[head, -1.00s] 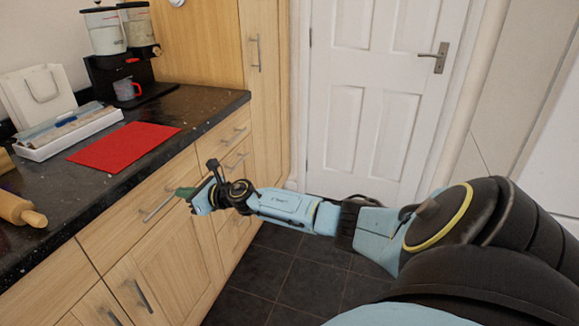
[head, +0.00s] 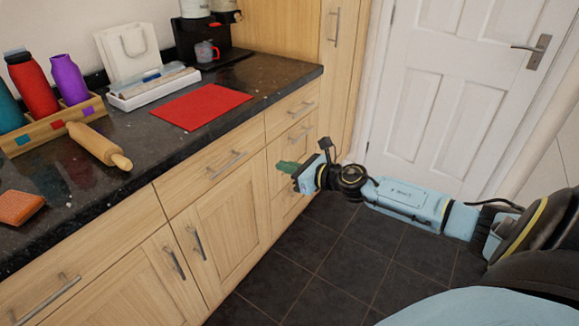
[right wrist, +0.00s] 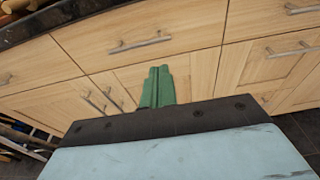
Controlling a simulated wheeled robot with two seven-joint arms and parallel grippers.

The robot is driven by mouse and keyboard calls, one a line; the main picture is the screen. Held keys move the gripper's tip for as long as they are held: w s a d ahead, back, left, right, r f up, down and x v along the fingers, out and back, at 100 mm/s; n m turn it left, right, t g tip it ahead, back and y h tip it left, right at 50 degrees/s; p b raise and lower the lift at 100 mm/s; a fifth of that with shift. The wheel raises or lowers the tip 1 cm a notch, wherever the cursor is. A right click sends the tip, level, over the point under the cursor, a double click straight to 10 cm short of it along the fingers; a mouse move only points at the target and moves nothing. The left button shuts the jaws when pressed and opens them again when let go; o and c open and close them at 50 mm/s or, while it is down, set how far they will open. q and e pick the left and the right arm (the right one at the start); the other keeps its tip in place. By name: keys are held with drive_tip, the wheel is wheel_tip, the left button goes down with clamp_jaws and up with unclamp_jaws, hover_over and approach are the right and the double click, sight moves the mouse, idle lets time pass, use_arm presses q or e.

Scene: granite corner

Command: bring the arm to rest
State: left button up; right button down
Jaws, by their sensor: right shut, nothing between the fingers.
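My right arm reaches in from the right in the head view, low over the dark floor and in front of the drawer fronts. My right gripper (head: 287,167) has green fingers, which are shut with nothing between them. It also shows in the right wrist view (right wrist: 158,86), its fingers together and pointing at the wooden fronts. It appears apart from the cabinet, though the exact gap is hard to judge. My left gripper is in neither view.
The dark counter (head: 262,85) carries a red mat (head: 200,106), a rolling pin (head: 98,145), a white tray (head: 153,90), an orange block (head: 18,207) and a wooden bottle rack (head: 45,133). Drawer handles (head: 227,165) stick out from the cabinet. A white door (head: 450,90) stands behind. Floor tiles (head: 340,255) are clear.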

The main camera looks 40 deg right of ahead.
drive_tip(key=shift+s+d+r, duration=0.15)
drive_tip(key=shift+s, duration=0.25)
